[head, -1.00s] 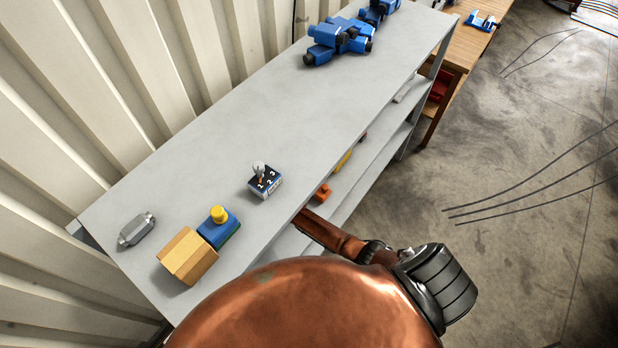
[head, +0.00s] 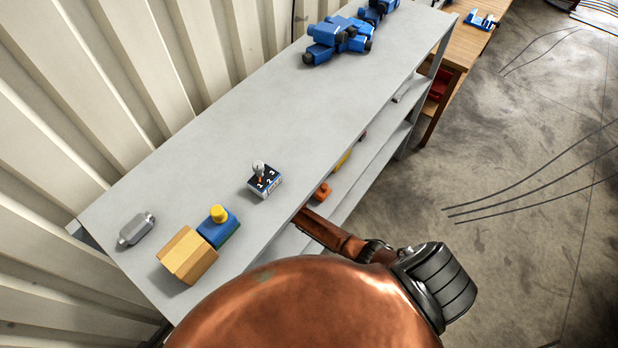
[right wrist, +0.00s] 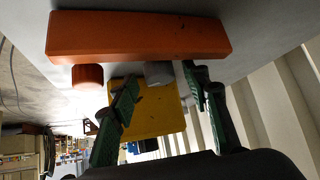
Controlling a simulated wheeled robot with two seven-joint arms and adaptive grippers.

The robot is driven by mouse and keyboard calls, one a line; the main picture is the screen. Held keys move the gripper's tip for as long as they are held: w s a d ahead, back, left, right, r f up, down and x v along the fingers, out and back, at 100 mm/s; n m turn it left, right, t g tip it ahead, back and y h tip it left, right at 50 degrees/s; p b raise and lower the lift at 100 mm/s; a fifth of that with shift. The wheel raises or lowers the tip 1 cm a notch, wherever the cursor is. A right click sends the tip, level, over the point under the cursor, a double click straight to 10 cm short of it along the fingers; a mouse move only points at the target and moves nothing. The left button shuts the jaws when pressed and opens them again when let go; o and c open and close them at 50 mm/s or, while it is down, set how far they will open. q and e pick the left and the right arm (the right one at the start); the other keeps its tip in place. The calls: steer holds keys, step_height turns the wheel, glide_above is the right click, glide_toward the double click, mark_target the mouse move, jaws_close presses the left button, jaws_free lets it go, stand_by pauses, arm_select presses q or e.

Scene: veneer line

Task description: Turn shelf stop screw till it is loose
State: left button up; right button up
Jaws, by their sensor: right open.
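In the right wrist view my right gripper (right wrist: 158,82) is open, with its two green fingers spread. A small grey knob-like piece (right wrist: 158,73) shows between the fingertips, below a long orange bar (right wrist: 140,37). I cannot tell whether the fingers touch it. An orange-red round knob (right wrist: 87,76) sits left of the fingers, and a yellow block (right wrist: 148,110) lies behind them. Which piece is the shelf stop screw is not clear. In the head view an orange piece (head: 322,192) shows on the lower shelf; the right gripper is hidden below the top. My left gripper is not in view.
The grey shelf top (head: 215,135) carries a numbered switch box (head: 265,182), a blue block with yellow button (head: 219,229), a cardboard box (head: 188,256), a grey metal part (head: 137,229) and blue parts (head: 340,40). A corrugated wall (head: 120,60) runs along the back.

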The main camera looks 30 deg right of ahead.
steer(key=v, duration=0.7)
steer(key=shift+s+a+r, duration=0.1)
steer(key=shift+r, duration=0.05)
steer(key=w+f+m+g+b, duration=0.1)
steer(key=b, duration=0.2)
steer(key=w+d+f+m+g+h+b, duration=0.1)
steer(key=f+m+b, duration=0.1)
steer(key=b, duration=0.1)
steer(key=w+d+f+m+h+b, duration=0.1)
steer(key=w+b, duration=0.1)
steer(key=b, duration=0.1)
steer(key=shift+d+f+m+g, duration=0.25)
steer(key=shift+f+m+g, duration=0.05)
steer(key=shift+f+g, duration=0.1)
steer(key=shift+w+d+f+b, duration=0.15)
steer(key=shift+d+f+b, duration=0.2)
steer(key=shift+b, duration=0.1)
steer(key=shift+r, duration=0.15)
steer(key=shift+c, duration=0.4)
